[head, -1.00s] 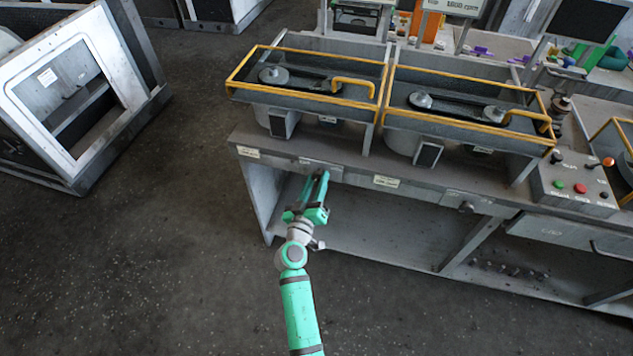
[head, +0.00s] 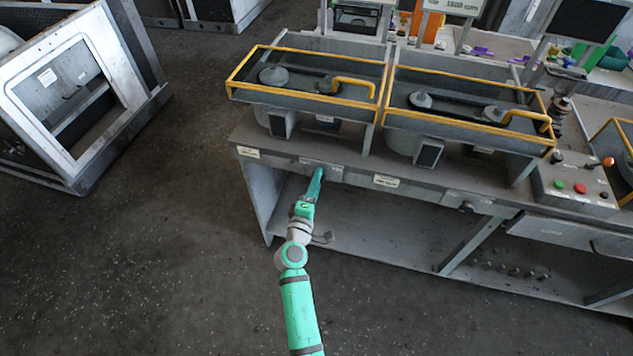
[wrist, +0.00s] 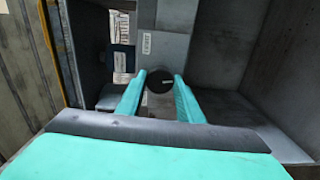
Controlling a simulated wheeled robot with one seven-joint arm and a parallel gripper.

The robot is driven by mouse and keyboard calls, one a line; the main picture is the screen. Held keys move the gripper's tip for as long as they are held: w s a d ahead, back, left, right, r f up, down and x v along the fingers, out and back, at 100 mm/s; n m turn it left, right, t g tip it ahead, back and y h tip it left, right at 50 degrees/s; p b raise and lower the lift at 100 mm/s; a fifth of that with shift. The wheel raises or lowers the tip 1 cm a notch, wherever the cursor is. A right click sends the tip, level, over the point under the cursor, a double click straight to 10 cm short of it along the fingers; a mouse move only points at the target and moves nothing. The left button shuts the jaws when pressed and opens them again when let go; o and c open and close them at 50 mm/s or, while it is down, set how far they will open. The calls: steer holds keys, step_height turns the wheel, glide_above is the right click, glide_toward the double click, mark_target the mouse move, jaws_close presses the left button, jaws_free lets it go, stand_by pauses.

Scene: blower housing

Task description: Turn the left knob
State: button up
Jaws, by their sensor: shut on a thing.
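The left knob (wrist: 159,82) is a dark round knob on the bench's front panel, seen between my fingertips in the wrist view. My gripper (wrist: 160,78) has one teal finger on each side of it and is shut on it. In the head view my gripper (head: 317,172) reaches the front edge of the bench below the left yellow-railed unit, and hides the left knob there. A second knob (head: 466,207) shows farther right on the same front panel.
The grey bench (head: 385,181) carries two yellow-railed blower units (head: 308,72). A control box (head: 575,189) with buttons and a lever sits at the right. A grey metal frame (head: 75,95) stands at the left. The floor (head: 180,250) left of my arm is clear.

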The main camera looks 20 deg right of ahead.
steer(key=n, duration=0.5)
steer(key=shift+n, duration=0.3)
stand_by(0.4)
steer(key=o, duration=1.1)
steer(key=shift+c, duration=0.2)
steer(key=v, duration=1.1)
steer(key=shift+w, duration=0.1)
